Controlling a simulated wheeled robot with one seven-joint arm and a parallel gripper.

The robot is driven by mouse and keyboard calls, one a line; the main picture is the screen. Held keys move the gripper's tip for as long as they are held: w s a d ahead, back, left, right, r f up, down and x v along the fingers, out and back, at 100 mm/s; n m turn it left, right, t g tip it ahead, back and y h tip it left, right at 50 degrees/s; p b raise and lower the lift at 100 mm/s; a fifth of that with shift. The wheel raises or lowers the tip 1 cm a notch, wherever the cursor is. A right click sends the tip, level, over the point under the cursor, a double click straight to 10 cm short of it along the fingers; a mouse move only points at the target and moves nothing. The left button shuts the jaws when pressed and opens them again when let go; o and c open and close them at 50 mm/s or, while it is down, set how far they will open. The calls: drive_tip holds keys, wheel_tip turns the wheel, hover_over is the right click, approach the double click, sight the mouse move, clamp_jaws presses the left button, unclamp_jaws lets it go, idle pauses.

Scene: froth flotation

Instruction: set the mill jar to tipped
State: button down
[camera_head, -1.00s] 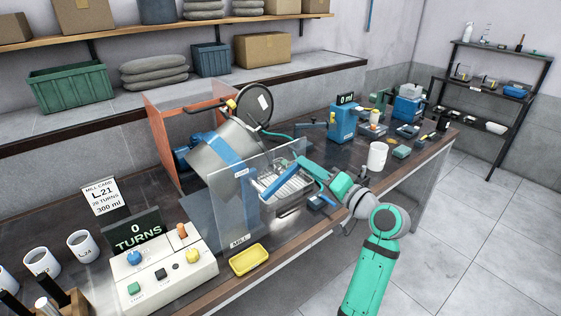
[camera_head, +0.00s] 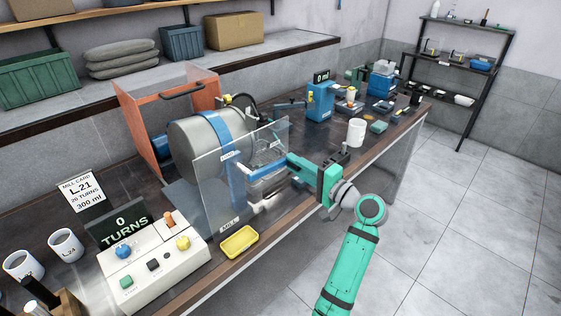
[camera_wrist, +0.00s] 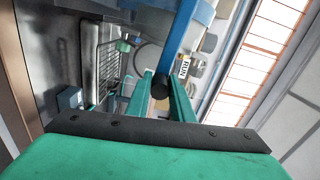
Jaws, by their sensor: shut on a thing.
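The mill jar (camera_head: 205,140) is a grey drum with a blue band, lying nearly level in its frame behind a clear guard (camera_head: 222,190). A blue handle bar (camera_head: 262,171) reaches from the jar area past the guard. My gripper (camera_head: 292,163) is at the right end of this bar. In the wrist view, the green fingers (camera_wrist: 166,100) are closed around a dark round grip (camera_wrist: 160,91), with the blue bar (camera_wrist: 182,30) extending beyond it. A tag reading RUN (camera_wrist: 184,68) shows beside the bar. The jar's mouth is partly hidden.
An orange-red frame panel (camera_head: 140,125) stands behind the jar. A control box (camera_head: 150,265), a turns display (camera_head: 122,225) and a yellow tray (camera_head: 239,241) are in front. A white cup (camera_head: 356,132) and blue instruments (camera_head: 320,102) stand to the right. The floor beside the bench is clear.

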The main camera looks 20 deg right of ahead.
drive_tip(key=shift+f, duration=0.45)
drive_tip(key=c, duration=1.6)
unclamp_jaws()
drive_tip(key=shift+o, duration=0.2)
drive_tip(key=shift+r, duration=0.1)
drive_tip(key=shift+s+d+r, duration=0.1)
drive_tip(key=shift+s+d, duration=0.15)
drive_tip(key=shift+s, duration=0.25)
drive_tip(key=v, duration=0.9)
drive_tip(key=shift+s+d, duration=0.15)
drive_tip(key=shift+s, duration=0.15)
